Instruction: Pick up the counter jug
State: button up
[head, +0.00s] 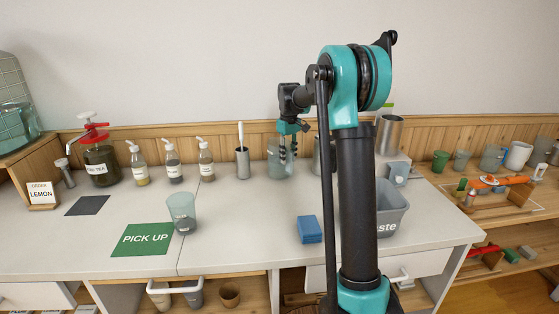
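A clear, greenish see-through jug (274,160) stands upright on the grey counter near the back wall, left of my arm. I take it to be the counter jug. My gripper (288,155) points down at the right side of this jug, with its dark fingers overlapping it in the picture. A small gap shows between the fingers. I cannot tell whether they touch the jug or are closed on its handle. My arm hides part of the counter to the right.
A metal cup with a brush (242,162) stands left of the jug. Pump bottles (173,165) line the back. A tumbler (182,211) stands beside the green PICK UP mat (145,239). A blue block (310,229) and grey waste bin (391,212) are nearer the right.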

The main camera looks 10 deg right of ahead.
jog(key=shift+f, duration=1.15)
grip_shut()
